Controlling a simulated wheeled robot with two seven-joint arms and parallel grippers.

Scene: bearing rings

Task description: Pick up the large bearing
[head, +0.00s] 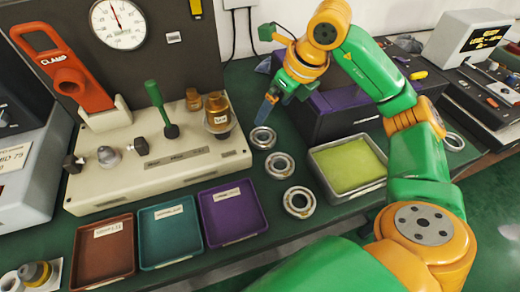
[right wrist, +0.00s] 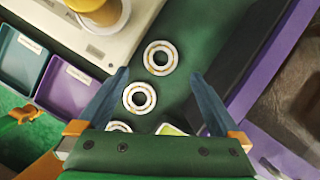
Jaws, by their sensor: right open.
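Three metal bearing rings lie flat in a row on the green bench top. The nearest ring (head: 287,201) looks the largest in the head view; the middle ring (head: 269,165) and the far ring (head: 254,138) look smaller. In the right wrist view, the far ring (right wrist: 147,58) and middle ring (right wrist: 128,97) show whole, while the nearest ring (right wrist: 117,126) is partly hidden by my gripper body. My right gripper (head: 264,95) is open and empty above the bench near the far ring. In the right wrist view its fingers (right wrist: 160,74) frame the rings.
A cream fixture (head: 160,180) stands left of the rings. Red, teal and purple trays (head: 232,213) lie in front of it. A metal tray with a yellow-green bottom (head: 318,160) is right of the rings. A purple-and-black box (head: 340,118) stands behind that tray. Another ring (head: 453,149) lies farther right.

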